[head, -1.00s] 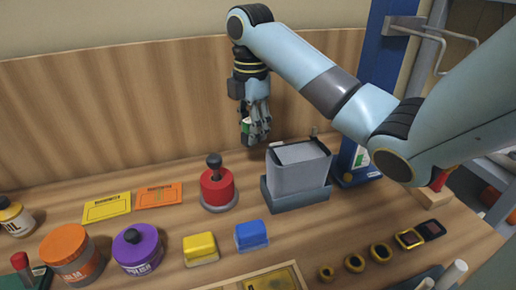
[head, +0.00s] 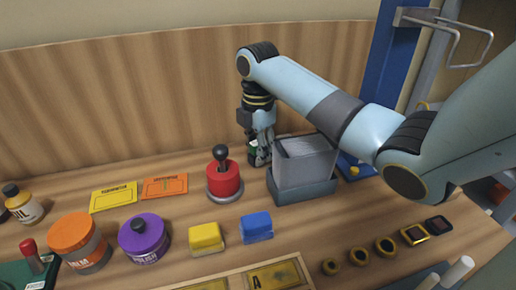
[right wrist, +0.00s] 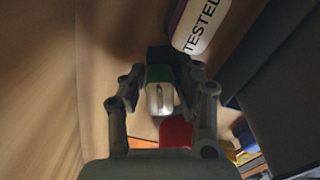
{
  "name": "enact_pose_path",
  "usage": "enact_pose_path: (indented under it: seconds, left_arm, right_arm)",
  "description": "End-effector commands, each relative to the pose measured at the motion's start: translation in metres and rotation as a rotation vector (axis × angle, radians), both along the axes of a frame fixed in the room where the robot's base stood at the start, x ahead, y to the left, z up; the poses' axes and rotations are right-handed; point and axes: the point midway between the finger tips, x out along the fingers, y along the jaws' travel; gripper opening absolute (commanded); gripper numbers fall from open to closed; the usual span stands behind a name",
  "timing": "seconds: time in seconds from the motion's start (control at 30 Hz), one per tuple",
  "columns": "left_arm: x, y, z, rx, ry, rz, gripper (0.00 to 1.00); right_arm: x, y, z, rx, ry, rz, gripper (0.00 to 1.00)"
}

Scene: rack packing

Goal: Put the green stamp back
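My right gripper (head: 258,154) is in the head view, pointing down behind the grey bin and close to its left side. It is shut on the green stamp (head: 252,146), of which only a small green part shows there. In the right wrist view the stamp (right wrist: 160,84) sits between the two fingers (right wrist: 165,88), with a green band, a dark end and a pale shiny part. Whether the stamp touches the table is hidden. My left gripper is not in view.
The grey bin (head: 304,168) stands right of the gripper, and a red round object with a black knob (head: 223,183) stands left. A label reading TESTED (right wrist: 204,24) is close by. Yellow (head: 206,237) and blue (head: 256,227) blocks and jars sit nearer. The wooden back panel (head: 150,110) rises behind.

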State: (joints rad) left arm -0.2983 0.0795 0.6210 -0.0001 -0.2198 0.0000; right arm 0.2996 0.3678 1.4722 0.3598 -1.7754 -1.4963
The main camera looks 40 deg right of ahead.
Motion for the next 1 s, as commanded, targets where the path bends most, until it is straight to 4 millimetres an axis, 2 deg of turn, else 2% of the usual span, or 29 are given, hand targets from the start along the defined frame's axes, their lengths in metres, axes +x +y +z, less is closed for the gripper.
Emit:
enact_pose_path:
  seconds: [0.03, 0.1, 0.37, 0.47, 0.57, 0.8, 0.9, 1.0]
  left_arm:
    - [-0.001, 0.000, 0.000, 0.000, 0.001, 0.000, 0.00]
    - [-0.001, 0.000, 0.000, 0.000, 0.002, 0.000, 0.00]
    - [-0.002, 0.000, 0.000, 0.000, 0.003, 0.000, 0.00]
    - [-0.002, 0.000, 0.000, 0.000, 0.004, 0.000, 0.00]
    - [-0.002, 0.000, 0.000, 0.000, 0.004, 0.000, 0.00]
    - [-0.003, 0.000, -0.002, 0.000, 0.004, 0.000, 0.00]
    - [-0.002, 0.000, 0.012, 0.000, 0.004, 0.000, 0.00]
    - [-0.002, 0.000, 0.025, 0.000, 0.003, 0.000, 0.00]
  right_arm:
    - [0.000, 0.000, 0.000, 0.000, 0.000, 0.000, 0.40]
    - [0.000, 0.000, 0.000, 0.000, 0.000, 0.000, 0.48]
    - [0.000, 0.000, 0.001, 0.000, 0.000, 0.000, 0.48]
    - [0.000, -0.001, 0.007, -0.001, -0.001, 0.000, 0.48]
    - [0.001, -0.001, 0.022, -0.002, -0.003, 0.000, 0.48]
    - [0.002, -0.001, 0.079, -0.002, -0.007, 0.001, 0.48]
    - [0.001, -0.001, 0.104, -0.001, -0.003, 0.000, 0.48]
    - [0.000, 0.000, 0.117, 0.000, 0.000, 0.000, 0.48]
